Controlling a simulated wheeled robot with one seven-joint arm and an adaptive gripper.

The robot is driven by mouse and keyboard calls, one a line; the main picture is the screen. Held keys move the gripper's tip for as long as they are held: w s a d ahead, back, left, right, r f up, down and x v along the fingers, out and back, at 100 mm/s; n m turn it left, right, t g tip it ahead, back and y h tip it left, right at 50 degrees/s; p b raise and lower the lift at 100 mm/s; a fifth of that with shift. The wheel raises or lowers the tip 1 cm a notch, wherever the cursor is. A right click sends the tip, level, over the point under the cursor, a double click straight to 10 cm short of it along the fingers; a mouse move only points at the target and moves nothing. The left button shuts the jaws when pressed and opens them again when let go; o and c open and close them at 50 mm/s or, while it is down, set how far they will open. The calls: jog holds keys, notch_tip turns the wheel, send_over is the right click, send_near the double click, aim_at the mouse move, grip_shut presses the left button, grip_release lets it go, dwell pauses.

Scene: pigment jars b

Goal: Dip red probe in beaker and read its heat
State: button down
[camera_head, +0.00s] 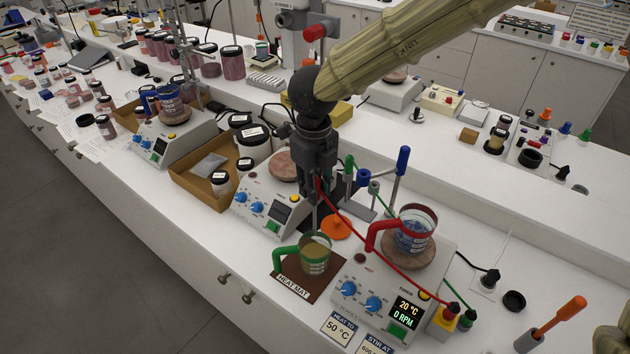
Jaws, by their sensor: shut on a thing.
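My gripper (315,190) is shut on the red probe (318,184), pointing down above the bench. The fingers hide most of the probe, and its red cable runs right to a yellow-topped socket box (443,320). That beaker is right of and nearer than my gripper. The stirrer's display (405,311) reads 20 °C and 0 RPM. A green-handled beaker (315,262) stands on the brown heat mat (290,283), below my gripper in the picture.
Blue- and green-topped rods (402,165) stand just right of my gripper. An orange disc (336,228) lies below it. A second stirrer (262,212) and a cardboard tray (190,185) are left. Cards (338,328) lie at the front, and an orange-handled tool (568,310) stands right.

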aim_at(315, 220)
jog(key=shift+w+f, duration=0.15)
jog(key=shift+f, duration=0.5)
jog(key=shift+f+b, duration=0.3)
jog(key=shift+f, duration=0.45)
jog(key=shift+f+b, duration=1.6)
jog(key=shift+f, duration=2.65)
dwell(1.4)
